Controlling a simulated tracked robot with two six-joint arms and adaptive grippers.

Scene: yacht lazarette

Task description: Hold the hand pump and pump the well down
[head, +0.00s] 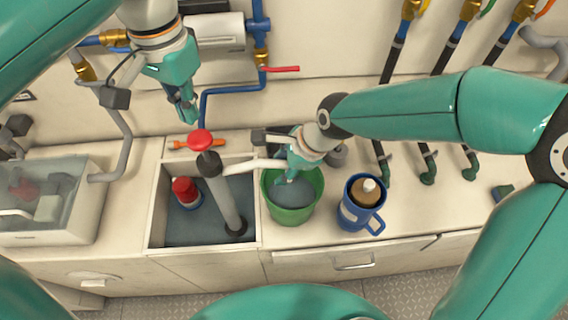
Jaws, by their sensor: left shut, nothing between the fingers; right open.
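A red-topped device (186,192) sits in the well's left part. A blue mug (358,210) with brown contents stands right of the bucket. A clear box (45,205) is at left. Pipes and hoses line the back wall.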

